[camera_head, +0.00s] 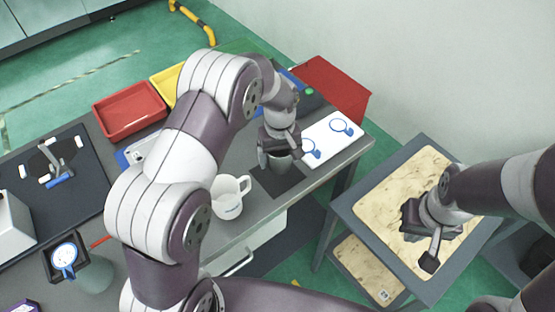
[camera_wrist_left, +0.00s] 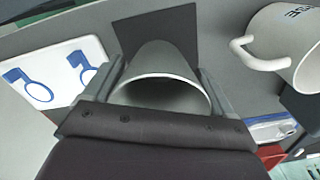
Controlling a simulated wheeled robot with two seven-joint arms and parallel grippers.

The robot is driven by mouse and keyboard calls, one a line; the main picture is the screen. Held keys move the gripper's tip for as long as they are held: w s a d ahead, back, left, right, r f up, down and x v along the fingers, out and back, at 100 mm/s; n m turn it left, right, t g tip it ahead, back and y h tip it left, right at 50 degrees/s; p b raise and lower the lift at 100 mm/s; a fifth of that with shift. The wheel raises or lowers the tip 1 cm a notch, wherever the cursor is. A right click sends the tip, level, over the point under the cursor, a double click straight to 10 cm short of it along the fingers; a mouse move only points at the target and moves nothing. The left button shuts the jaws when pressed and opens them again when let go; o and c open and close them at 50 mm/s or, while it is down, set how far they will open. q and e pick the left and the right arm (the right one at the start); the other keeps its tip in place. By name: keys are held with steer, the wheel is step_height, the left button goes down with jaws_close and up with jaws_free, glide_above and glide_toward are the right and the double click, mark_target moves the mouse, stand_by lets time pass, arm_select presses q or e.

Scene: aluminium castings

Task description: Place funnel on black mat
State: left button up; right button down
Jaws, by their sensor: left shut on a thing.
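A grey funnel (camera_wrist_left: 160,62) stands between the two fingers of my left gripper (camera_wrist_left: 163,88) in the left wrist view, its wide round opening towards the camera. My left gripper (camera_head: 280,146) is shut on it. In the head view the funnel (camera_head: 281,163) shows only partly below the gripper. The black mat (camera_wrist_left: 180,24) lies on the grey table under and beyond the funnel; in the head view the mat (camera_head: 278,187) shows around it. I cannot tell whether the funnel touches the mat. My right gripper (camera_head: 420,238) is far right, above a wooden-topped stand; its finger opening is unclear.
A white mug (camera_head: 229,197) stands just left of the mat. A white board with blue-ringed shapes (camera_head: 333,132) lies right of it. Red (camera_head: 130,108) and yellow trays are at the back. A dark board with a fixture (camera_head: 55,170) lies left.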

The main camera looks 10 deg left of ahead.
mark_target(277, 164)
arm_select(q)
steer(key=shift+w+a+f, duration=0.3)
steer(key=shift+w+f, duration=0.05)
steer(key=shift+w, duration=0.1)
steer(key=f, duration=0.1)
steer(key=f+p, duration=0.1)
steer(key=f, duration=0.1)
steer(key=shift+s+f, duration=0.1)
steer(key=shift+s, duration=0.2)
steer(key=shift+a+f, duration=0.1)
steer(key=shift+f, duration=0.2)
steer(key=shift+w+f, duration=0.1)
steer(key=shift+w, duration=0.1)
steer(key=shift+f, duration=0.1)
